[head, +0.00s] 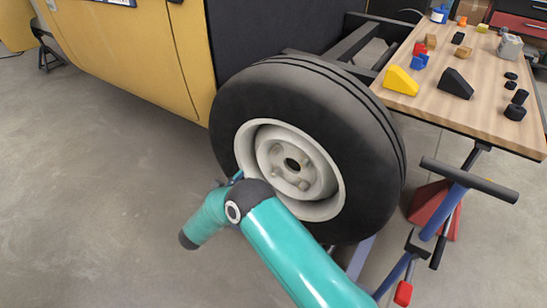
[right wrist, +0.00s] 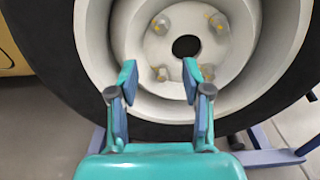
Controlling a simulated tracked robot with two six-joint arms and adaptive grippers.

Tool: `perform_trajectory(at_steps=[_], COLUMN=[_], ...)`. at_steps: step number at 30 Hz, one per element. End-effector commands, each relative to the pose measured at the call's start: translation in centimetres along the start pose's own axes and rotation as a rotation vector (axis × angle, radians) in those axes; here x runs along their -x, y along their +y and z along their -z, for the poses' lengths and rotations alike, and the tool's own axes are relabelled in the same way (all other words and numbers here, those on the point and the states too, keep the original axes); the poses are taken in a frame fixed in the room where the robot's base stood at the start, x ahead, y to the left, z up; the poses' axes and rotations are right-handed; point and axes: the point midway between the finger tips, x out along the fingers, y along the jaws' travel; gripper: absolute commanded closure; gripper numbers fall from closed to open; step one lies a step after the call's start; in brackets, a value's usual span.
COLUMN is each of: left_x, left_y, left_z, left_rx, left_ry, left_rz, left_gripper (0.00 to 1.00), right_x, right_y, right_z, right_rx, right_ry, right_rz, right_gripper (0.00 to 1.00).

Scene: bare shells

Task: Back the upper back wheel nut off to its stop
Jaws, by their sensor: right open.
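The wheel (head: 380,150) is a black tyre with a pale rim (head: 322,208), upright beside the yellow car body. Several nuts sit around its dark centre hole. A lower-left nut (right wrist: 160,73) shows between my right gripper's (right wrist: 159,78) fingertips, which are open with nothing visibly clamped. In the head view the right gripper is mostly hidden behind my arm at the rim's lower left. My left gripper is out of view.
A wooden bench (head: 440,103) with coloured blocks and black cylinders stands at the right. A blue stand with a black crossbar (head: 470,181) is right of the wheel, near a red support (head: 430,205). The yellow body (head: 140,60) is at left.

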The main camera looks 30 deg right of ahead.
Motion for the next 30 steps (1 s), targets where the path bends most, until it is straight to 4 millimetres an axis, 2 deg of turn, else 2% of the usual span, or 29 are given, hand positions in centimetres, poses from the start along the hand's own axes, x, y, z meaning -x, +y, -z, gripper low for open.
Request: perform_trajectory(at_steps=[12,18,24,30], left_x=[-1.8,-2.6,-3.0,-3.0], left_y=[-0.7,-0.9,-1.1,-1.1], left_z=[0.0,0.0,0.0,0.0], left_rx=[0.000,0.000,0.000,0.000], left_ry=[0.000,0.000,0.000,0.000], left_rz=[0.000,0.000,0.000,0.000], left_gripper=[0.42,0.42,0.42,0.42], right_x=[-8.7,-12.5,-14.6,-15.2], right_y=[-0.2,-0.2,-0.1,-0.1], right_z=[0.3,0.3,0.2,0.1], right_rx=[-0.002,-0.002,-0.001,0.001], right_ry=[0.002,0.002,0.004,0.003], right_rz=[0.006,0.004,0.002,0.001], right_gripper=[0.51,0.51,0.51,0.51])
